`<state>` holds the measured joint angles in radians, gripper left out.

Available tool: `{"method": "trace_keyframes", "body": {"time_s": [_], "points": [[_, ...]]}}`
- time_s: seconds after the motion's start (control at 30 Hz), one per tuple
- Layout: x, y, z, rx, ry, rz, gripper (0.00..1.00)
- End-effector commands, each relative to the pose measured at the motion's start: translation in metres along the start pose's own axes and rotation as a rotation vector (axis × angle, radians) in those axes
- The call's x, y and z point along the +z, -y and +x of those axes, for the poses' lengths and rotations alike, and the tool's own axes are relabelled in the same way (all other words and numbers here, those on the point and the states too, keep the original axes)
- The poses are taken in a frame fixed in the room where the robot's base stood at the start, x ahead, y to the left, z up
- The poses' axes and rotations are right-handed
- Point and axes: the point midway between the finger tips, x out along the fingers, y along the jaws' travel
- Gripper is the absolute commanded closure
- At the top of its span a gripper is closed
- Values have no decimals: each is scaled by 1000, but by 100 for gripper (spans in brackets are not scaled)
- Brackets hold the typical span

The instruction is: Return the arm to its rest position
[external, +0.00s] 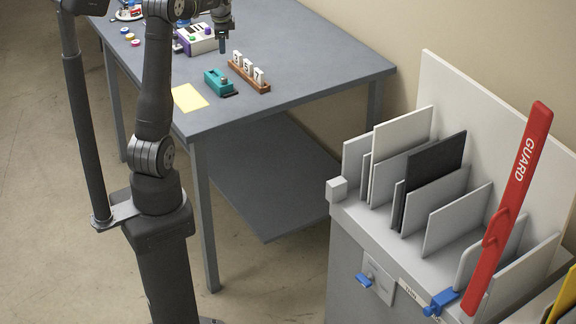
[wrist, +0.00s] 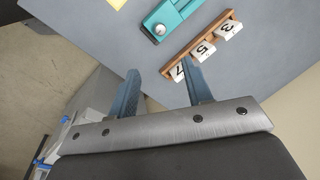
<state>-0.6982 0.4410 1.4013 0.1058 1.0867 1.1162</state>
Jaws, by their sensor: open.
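My arm rises from its pedestal at the left of the external view and reaches over the grey table (external: 310,72).
At the right stands a grey cabinet with upright panels (external: 402,129) and a red GUARD bar (external: 510,205).

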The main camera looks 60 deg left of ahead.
Motion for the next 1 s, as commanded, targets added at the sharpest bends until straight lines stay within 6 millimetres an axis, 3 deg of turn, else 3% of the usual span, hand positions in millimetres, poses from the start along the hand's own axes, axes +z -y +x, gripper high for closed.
{"method": "trace_keyframes", "body": {"time_s": [0.6, 0.8, 1.0], "points": [[0, -1, 121, 4, 2, 0, 54], [0, -1, 147, 2, 1, 0, 54], [0, 0, 156, 1, 0, -1, 54]]}}
